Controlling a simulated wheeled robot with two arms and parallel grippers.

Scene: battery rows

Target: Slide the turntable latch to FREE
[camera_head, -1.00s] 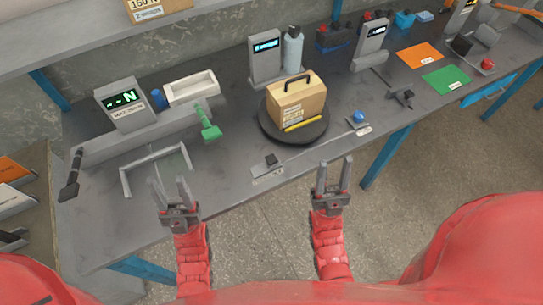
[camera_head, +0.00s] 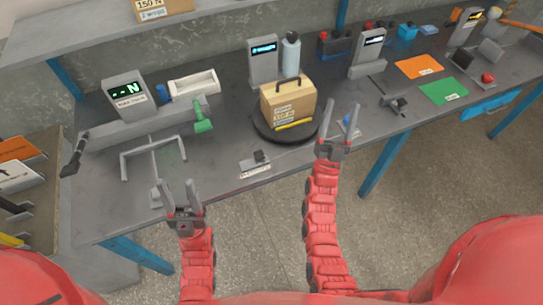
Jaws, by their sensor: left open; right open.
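The dark round turntable (camera_head: 263,131) carries a cardboard box (camera_head: 287,98) with a black handle and a yellow strip at its front. A small black knob (camera_head: 260,156) stands on a grey plate with a white label (camera_head: 255,172), in front of the turntable near the table edge; it looks like the latch. The label's words are too small to read. My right gripper (camera_head: 340,112) is open and empty, right of the turntable, beside a small blue knob (camera_head: 346,121) that it partly hides. My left gripper (camera_head: 175,187) is open and empty at the table's front left.
A grey bracket frame (camera_head: 153,150) stands beyond my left gripper. A green-handled tool (camera_head: 202,124) and a grey display unit (camera_head: 129,98) are behind it. Orange (camera_head: 419,67) and green (camera_head: 444,90) mats lie to the right. The tabletop between my grippers is mostly clear.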

